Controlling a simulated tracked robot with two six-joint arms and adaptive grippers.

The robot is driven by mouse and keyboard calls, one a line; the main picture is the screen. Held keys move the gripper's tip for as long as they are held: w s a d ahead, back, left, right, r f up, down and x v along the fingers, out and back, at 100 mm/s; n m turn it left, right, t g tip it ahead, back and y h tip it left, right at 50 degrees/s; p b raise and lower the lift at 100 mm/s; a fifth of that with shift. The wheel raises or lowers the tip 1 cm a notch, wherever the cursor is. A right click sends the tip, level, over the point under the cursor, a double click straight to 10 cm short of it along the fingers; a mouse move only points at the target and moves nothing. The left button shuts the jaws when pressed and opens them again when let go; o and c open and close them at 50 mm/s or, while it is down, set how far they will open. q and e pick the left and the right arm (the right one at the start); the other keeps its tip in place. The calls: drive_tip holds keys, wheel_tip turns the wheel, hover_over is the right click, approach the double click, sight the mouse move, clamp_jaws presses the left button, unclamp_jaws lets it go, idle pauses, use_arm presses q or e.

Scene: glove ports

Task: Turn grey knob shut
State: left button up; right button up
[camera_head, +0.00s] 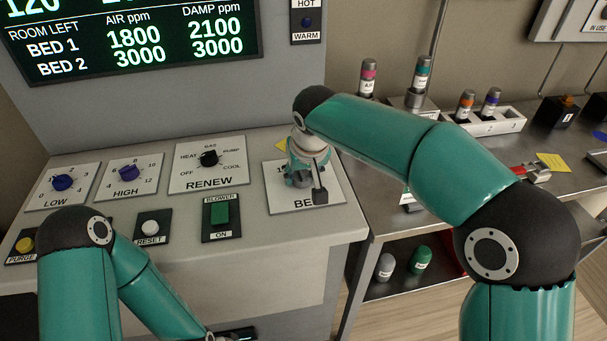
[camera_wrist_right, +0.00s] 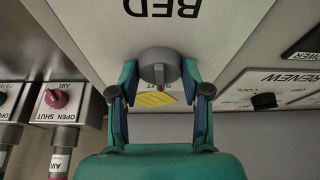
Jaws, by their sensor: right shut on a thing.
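The grey knob (camera_wrist_right: 158,66) is round and sits on the white BED panel in the right wrist view, with the two fingers of my right gripper (camera_wrist_right: 156,82) on either side of it. My right gripper (camera_head: 301,178) is shut on the knob. In the head view it comes down on the BED panel (camera_head: 333,193) and largely covers the knob. The knob's pointer direction cannot be made out.
The RENEW panel (camera_head: 182,182) with a black knob is to the left. The BLOWER switch (camera_head: 220,212) is in front of it. A yellow tag (camera_wrist_right: 155,99) lies beside the grey knob. A rack (camera_head: 510,121) with bottles stands on the steel bench at right.

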drive_tip(key=shift+m, duration=0.4)
drive_tip(key=o, duration=1.1)
drive_tip(key=shift+o, duration=0.2)
drive_tip(key=shift+r, duration=0.15)
drive_tip(key=a+v, duration=0.1)
drive_tip(key=v, duration=1)
drive_tip(key=shift+s+d+r, duration=0.25)
drive_tip(key=shift+d+r, duration=0.05)
drive_tip(key=shift+d, duration=0.1)
drive_tip(key=shift+f, duration=0.1)
